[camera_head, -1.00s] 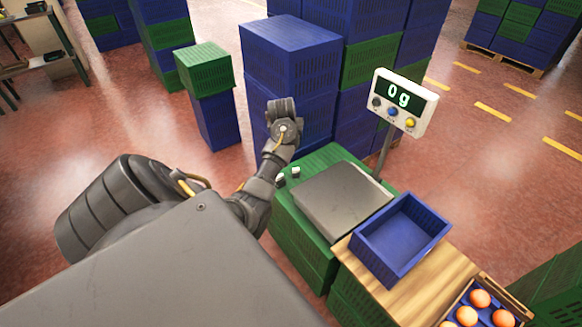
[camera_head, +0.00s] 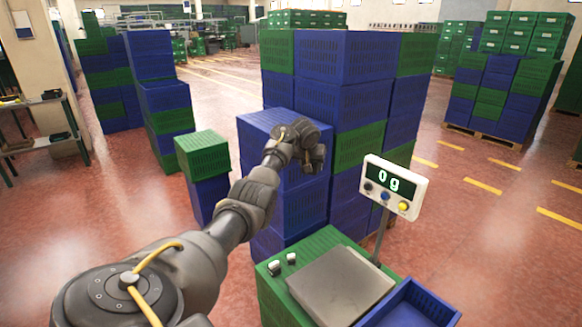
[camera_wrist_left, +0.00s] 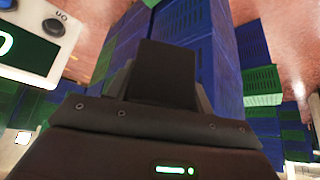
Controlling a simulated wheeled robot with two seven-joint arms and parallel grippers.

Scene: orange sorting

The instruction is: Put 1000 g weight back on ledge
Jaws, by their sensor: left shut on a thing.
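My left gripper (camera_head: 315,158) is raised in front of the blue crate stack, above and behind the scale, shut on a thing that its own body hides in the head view. In the left wrist view a dark gripper finger (camera_wrist_left: 168,72) fills the middle, and the held thing cannot be made out. Two small metal weights (camera_head: 274,267) (camera_head: 291,258) stand on the green crate ledge (camera_head: 322,240) left of the scale plate (camera_head: 340,287). The scale display (camera_head: 389,183) reads 0 g. My right gripper is not in view.
A blue bin (camera_head: 415,305) sits right of the scale, cut off by the lower edge. The display post (camera_head: 382,238) rises behind the plate. Tall blue and green crates (camera_head: 345,95) stand close behind my gripper. The scale plate is empty.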

